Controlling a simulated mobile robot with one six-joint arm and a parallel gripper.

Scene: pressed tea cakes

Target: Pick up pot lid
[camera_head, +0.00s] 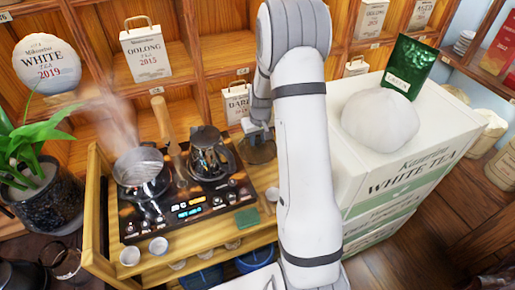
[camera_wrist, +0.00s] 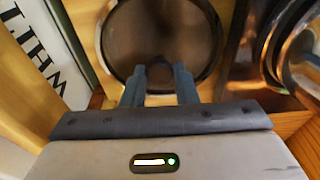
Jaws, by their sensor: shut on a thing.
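The pot lid is a round, brownish see-through disc with a dark rim; it shows in the head view (camera_head: 262,153) right of the cooktop and fills the upper middle of the wrist view (camera_wrist: 165,25). My gripper (camera_head: 258,133) is over the lid. In the wrist view its two blue-grey fingers (camera_wrist: 160,78) are closed on the dark knob at the lid's near side. Whether the lid touches the wooden surface below is unclear. A steaming metal pot (camera_head: 140,172) stands on the left of the cooktop.
A dark glass kettle (camera_head: 208,158) stands on the black cooktop (camera_head: 190,207), left of the lid. White tea boxes (camera_head: 390,180) are stacked close on the right, with a white bundle (camera_head: 380,120) on top. Shelves (camera_head: 200,30) stand behind. Small cups (camera_head: 158,246) line the front.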

